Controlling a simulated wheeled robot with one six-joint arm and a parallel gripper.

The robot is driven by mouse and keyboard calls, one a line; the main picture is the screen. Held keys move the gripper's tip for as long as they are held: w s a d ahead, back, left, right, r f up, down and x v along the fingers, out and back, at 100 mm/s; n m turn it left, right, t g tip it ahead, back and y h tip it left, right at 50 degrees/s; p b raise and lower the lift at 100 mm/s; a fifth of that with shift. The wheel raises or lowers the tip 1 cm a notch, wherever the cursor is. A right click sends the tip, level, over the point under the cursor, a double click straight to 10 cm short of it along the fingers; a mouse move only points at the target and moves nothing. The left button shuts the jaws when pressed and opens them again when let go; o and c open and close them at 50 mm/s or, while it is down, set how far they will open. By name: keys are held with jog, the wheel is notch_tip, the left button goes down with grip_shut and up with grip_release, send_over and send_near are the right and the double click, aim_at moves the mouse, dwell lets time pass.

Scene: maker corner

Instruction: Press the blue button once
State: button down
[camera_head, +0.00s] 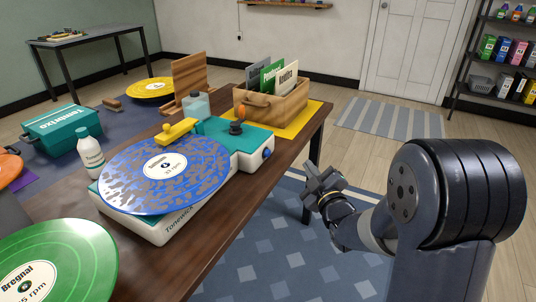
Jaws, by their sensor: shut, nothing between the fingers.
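The blue button (267,153) is a small round knob on the right side of a white and teal record player (240,168), near its front corner. A blue speckled record (168,175) lies on the player. The player stands on a dark wooden table (200,262). My gripper (318,180) is shut and empty. It hangs to the right of the button, past the table's right edge, apart from the player. Nothing hides the button.
An orange-topped lever (239,116) stands up near the button. Behind it is a wooden crate (288,108) with upright sleeves on a yellow mat. A green record (62,262) lies at front left. The floor right of the table is clear, with a blue rug (270,262).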

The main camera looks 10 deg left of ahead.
aim_at(280, 170)
jog(key=shift+w+a+p, duration=0.1)
jog(key=shift+w+a, duration=0.4)
jog(key=shift+a, duration=0.85)
jog(key=shift+w+a+p, duration=0.1)
jog(key=shift+w+a, duration=0.35)
jog(key=shift+a, duration=0.9)
jog(key=shift+w+a+p, duration=0.1)
jog(key=shift+w+a, duration=0.4)
jog(key=shift+a, duration=0.85)
jog(key=shift+a+b, duration=0.15)
jog(key=shift+b, duration=0.2)
jog(key=shift+w+a+r, duration=0.1)
jog(key=shift+a, duration=0.05)
